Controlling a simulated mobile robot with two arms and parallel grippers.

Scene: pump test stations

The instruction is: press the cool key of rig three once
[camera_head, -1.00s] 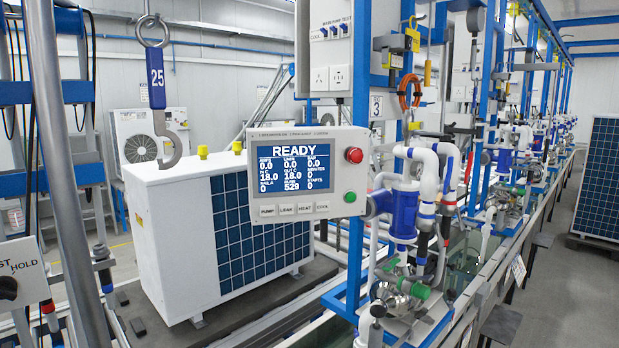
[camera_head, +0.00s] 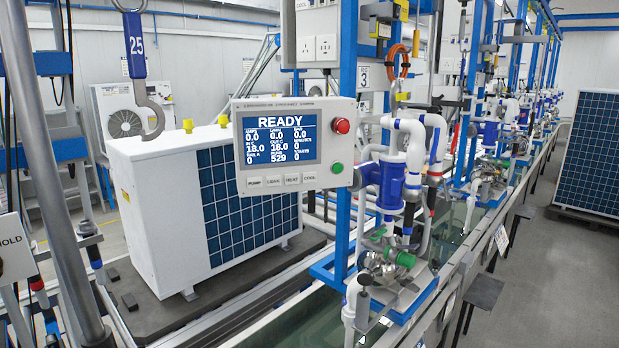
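The control panel (camera_head: 293,150) of the station marked 3 (camera_head: 363,76) hangs in the middle of the head view. Its blue screen (camera_head: 277,141) reads READY. A row of keys runs below the screen: PUMP, LEAK, HEAT and the COOL key (camera_head: 310,178) at the right end. A red button (camera_head: 342,126) and a green button (camera_head: 337,168) sit on the panel's right side. Neither of my grippers shows in the view, and nothing touches the panel.
A white heat pump unit (camera_head: 165,215) stands behind and left of the panel. A hook (camera_head: 148,105) with a blue tag marked 25 hangs above it. A blue pump with white pipes (camera_head: 393,183) stands right of the panel. Grey floor (camera_head: 540,290) is open at the right.

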